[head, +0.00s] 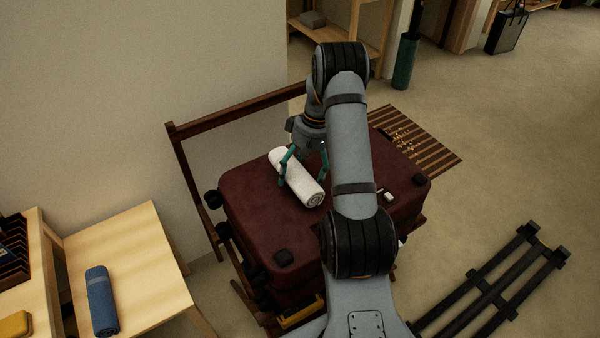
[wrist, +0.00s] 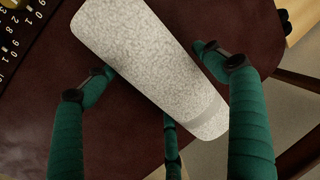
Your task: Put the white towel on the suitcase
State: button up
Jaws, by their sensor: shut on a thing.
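The white towel (head: 297,178) is a rolled cylinder over the top of the dark red suitcase (head: 245,200). My gripper (head: 302,172) has its green fingers around the towel's middle. In the wrist view the towel (wrist: 150,60) lies diagonally between the fingers, with the suitcase's dark red top (wrist: 120,140) below it. My gripper (wrist: 160,75) is shut on the towel there. I cannot tell whether the towel touches the suitcase or is held slightly above it. My arm hides part of the suitcase's right side.
A wooden table (head: 130,250) at the left holds a rolled blue towel (head: 102,300). A dark wooden rail (head: 235,110) stands behind the suitcase. A striped mat (head: 425,145) lies on the floor beyond it. A black slatted rack (head: 490,285) lies at the right.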

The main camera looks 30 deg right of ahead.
jog(key=shift+f, duration=0.2)
jog(key=o, duration=1.2)
jog(key=shift+r, duration=0.45)
jog(key=v, duration=1.1)
jog(key=shift+r, duration=0.3)
